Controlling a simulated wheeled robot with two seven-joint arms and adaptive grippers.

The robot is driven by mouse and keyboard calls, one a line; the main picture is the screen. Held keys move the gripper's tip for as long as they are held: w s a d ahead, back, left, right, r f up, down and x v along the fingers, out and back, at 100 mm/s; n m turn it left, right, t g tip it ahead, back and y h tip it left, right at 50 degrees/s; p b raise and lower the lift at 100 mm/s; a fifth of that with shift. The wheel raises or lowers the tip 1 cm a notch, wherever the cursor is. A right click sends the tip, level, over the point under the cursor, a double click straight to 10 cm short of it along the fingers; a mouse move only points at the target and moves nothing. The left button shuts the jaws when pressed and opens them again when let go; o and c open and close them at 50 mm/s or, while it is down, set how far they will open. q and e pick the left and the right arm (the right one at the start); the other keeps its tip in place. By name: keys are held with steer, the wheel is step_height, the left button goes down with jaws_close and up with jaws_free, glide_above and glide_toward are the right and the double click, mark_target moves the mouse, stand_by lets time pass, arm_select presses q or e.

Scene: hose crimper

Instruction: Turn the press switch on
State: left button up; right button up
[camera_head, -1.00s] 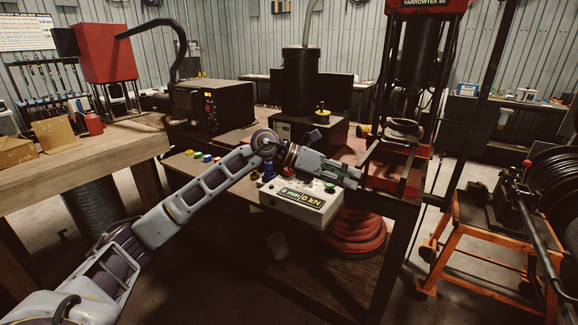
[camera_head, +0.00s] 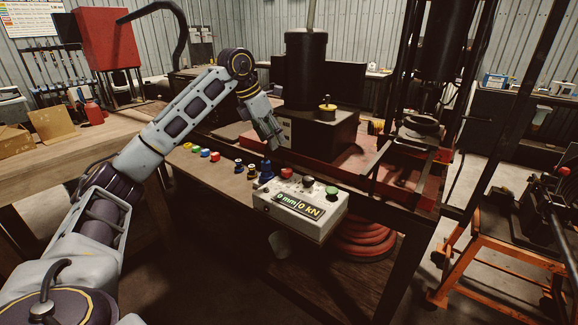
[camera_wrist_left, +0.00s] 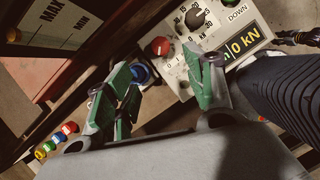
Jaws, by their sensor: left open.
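The press control box (camera_head: 300,206) is pale, with a lit display reading 0 mm/0 kN, a red button (camera_head: 287,172), a dark knob (camera_head: 308,181) and a green button (camera_head: 331,191). In the left wrist view, the box's red button (camera_wrist_left: 160,46) and black dial (camera_wrist_left: 196,18) show beyond the fingers. Which control is the on switch I cannot tell. My left gripper (camera_head: 273,143) is open and points down just behind the box's red-button end, apart from the button. Its green-padded fingers (camera_wrist_left: 165,75) partly cover the panel. My right gripper is not in view.
A blue fitting (camera_head: 266,169) and several coloured fittings (camera_head: 203,154) line the bench edge left of the box. A black cylinder machine (camera_head: 306,75) stands behind. The red press frame (camera_head: 410,165) is at right, and a red coiled hose (camera_head: 362,236) lies below.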

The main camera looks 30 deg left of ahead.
mark_target(286, 170)
arm_select(q)
steer(key=shift+s, duration=0.1)
stand_by(0.3)
steer(key=b+x, duration=0.1)
steer(key=x, duration=1.1)
steer(key=shift+b, duration=0.35)
steer(key=shift+w+d+f, duration=0.1)
steer(key=shift+w+f, duration=0.15)
steer(key=shift+f, duration=0.55)
steer(key=shift+w, duration=0.1)
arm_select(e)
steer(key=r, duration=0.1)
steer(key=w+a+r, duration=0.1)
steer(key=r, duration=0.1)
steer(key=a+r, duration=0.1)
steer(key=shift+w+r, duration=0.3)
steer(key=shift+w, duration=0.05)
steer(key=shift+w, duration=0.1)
arm_select(q)
steer(key=c, duration=1)
